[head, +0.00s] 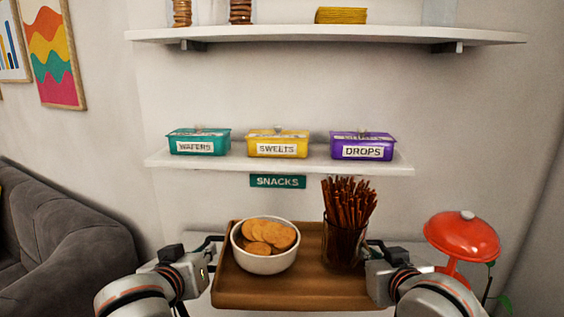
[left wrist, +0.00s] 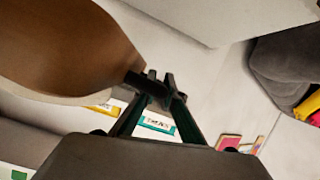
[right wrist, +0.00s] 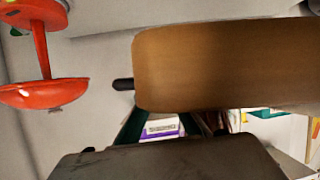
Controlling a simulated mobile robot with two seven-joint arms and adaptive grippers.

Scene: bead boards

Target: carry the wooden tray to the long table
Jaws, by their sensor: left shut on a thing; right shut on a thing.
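The brown wooden tray (head: 290,291) is level in front of me in the head view. It carries a white bowl of round crackers (head: 264,262) on its left side and a glass of pretzel sticks (head: 345,243) on its right. My left gripper (head: 214,246) is shut on the tray's left handle, and my right gripper (head: 374,250) is at the tray's right edge, shut on its handle. The tray also shows close up in the left wrist view (left wrist: 70,45) and in the right wrist view (right wrist: 235,68). The long table cannot be made out for certain.
A red lamp (head: 462,236) stands close to the right of my right gripper, with a plant (head: 490,285) beside it. A white wall shelf (head: 290,162) ahead holds teal, yellow and purple tins. Another shelf (head: 320,35) is above. A grey sofa (head: 65,240) is at left.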

